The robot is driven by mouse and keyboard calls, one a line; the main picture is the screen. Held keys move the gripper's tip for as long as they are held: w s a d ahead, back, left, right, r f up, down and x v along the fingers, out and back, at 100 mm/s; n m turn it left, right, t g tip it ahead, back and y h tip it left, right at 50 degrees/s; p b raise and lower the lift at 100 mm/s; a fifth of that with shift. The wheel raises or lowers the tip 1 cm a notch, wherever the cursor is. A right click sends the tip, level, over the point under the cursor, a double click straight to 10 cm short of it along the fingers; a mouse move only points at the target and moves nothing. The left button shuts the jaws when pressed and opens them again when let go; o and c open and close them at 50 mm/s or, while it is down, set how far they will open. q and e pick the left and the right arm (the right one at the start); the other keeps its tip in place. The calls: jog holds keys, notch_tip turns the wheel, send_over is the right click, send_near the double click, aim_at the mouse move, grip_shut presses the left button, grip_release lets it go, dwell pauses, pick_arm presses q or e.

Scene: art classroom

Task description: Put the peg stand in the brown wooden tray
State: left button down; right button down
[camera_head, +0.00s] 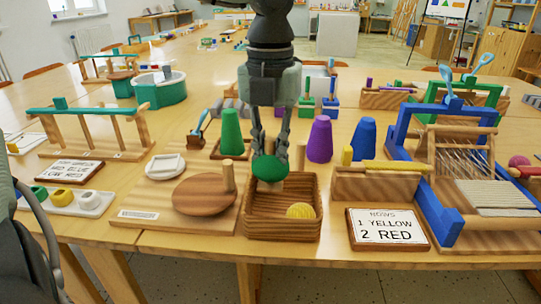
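The brown wooden tray (283,228) is a woven-looking open box at the table's front edge, with a yellow ball (300,211) inside. A round wooden disc with an upright peg (205,194), which looks like the peg stand, lies on a board left of the tray. My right gripper (270,155) points down over the tray's back part. Its fingers are around a rounded green object (269,170); whether they grip it is unclear. Part of the tray's inside is hidden below it. My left gripper (45,245) is at the lower left, only partly visible.
A sign (388,230) reading yellow and red stands right of the tray. Green (231,133), purple (319,140) and blue (363,141) cones stand behind. A blue loom (437,205) fills the right. A white paint tray (93,205) is at left.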

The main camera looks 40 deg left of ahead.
aim_at(270, 181)
pick_arm(q)
jog(key=shift+b, duration=0.3)
dwell(0.6)
jog(key=shift+f, duration=0.2)
dwell(0.3)
jog(key=shift+f+b, duration=1)
jog(key=shift+b, duration=0.25)
jog(key=shift+b, duration=0.3)
dwell(0.4)
jog(key=shift+f+b, duration=0.9)
jog(key=shift+b, duration=0.05)
dwell(0.6)
jog(key=c, duration=1.4)
grip_release()
jog(key=shift+r, duration=0.15)
